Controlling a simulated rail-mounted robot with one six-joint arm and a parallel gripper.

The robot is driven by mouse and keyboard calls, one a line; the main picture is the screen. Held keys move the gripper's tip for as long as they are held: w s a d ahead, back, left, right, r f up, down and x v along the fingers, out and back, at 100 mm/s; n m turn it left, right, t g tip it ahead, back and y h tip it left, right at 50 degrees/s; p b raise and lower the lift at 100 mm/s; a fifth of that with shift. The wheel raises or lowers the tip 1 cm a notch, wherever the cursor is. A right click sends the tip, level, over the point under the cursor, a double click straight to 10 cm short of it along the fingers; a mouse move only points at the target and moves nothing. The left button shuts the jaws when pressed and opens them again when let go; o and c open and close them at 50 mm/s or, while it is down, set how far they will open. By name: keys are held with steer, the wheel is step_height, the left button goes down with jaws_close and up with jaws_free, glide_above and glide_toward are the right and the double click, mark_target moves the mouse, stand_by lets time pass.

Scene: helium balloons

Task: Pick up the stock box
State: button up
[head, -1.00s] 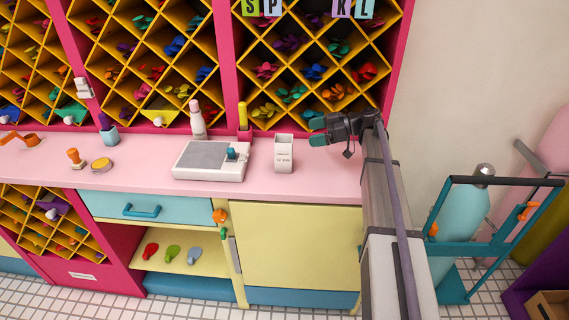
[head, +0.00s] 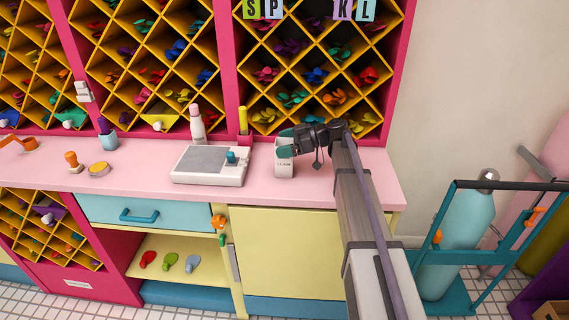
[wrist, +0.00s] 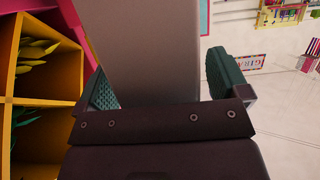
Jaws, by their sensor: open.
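The stock box (head: 284,170) is a small, upright white box with dark print on its front. It stands on the pink counter, right of the scale. My gripper (head: 286,144) is at its upper part, reaching in from the right, with teal fingertips around it. In the wrist view the box (wrist: 150,45) is a large grey-beige face between the two teal fingers of my gripper (wrist: 165,82). The jaws are open. A gap shows at the right finger; contact at the left finger is unclear. The fingers partly hide the box top in the head view.
The scale (head: 209,165) stands close left of the box. Diamond-shaped shelves (head: 320,70) rise at the back. The pink counter (head: 345,178) is clear to the right.

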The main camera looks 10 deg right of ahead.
steer(key=c, duration=1.3)
step_height(320, 180, up, 10)
steer(key=p, duration=1)
steer(key=shift+r, duration=0.1)
steer(key=shift+c, duration=0.2)
